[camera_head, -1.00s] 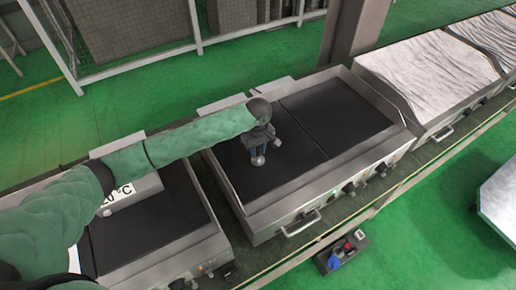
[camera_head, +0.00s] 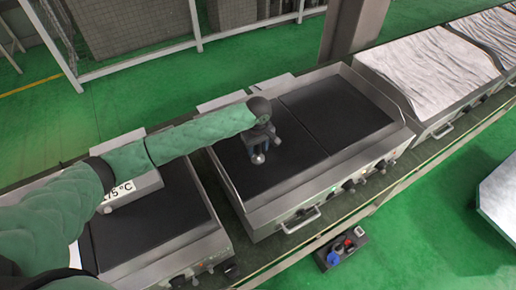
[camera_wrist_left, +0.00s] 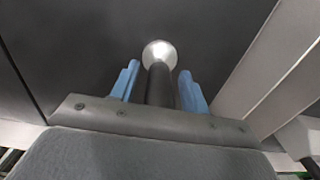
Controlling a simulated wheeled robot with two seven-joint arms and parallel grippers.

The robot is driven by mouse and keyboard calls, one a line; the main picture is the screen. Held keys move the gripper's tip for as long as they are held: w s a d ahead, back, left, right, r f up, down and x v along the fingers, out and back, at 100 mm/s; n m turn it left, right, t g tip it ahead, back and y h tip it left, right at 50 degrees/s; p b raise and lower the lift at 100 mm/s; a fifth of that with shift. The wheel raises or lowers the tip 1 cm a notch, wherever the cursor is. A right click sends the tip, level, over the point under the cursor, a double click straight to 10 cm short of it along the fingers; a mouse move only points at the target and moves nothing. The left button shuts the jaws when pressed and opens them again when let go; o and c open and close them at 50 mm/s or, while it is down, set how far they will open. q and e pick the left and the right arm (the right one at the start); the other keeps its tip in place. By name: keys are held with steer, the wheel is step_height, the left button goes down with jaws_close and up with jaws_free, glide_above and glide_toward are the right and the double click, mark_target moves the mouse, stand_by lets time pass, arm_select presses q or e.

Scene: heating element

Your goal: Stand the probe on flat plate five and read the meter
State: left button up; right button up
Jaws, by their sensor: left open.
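My left gripper (camera_head: 262,143) is over the left dark plate (camera_head: 262,180) of the middle griddle, pointing down. In the left wrist view its blue fingers (camera_wrist_left: 160,88) are apart, with gaps on both sides of the probe's dark stem. The probe (camera_head: 258,158) has a shiny round metal end, also clear in the wrist view (camera_wrist_left: 160,52). That end appears to be at the plate's surface, but I cannot tell contact for sure. The meter (camera_head: 122,192) at left is partly behind my arm; its visible reading ends in about "75 °C", leading characters hidden. No plate number is legible.
The middle griddle's right plate (camera_head: 335,112) is bare. Another griddle (camera_head: 150,225) stands at left, and foil-like covered units (camera_head: 430,65) at right. Raised metal rims and front knobs edge the griddles. A small dark box (camera_head: 342,250) with blue and red items sits below.

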arm_select(q)
steer(key=shift+r, duration=0.4)
step_height(320, 180, up, 6)
steer(key=b, duration=0.3)
step_height(320, 180, up, 4)
steer(key=shift+f+b, duration=0.15)
steer(key=shift+b, duration=0.45)
steer(key=shift+r, duration=0.7)
arm_select(e)
steer(key=w+a+r, duration=0.3)
steer(key=w+r, duration=0.1)
steer(key=w, duration=0.5)
steer(key=shift+w+r+t, duration=0.15)
steer(key=shift+t, duration=0.15)
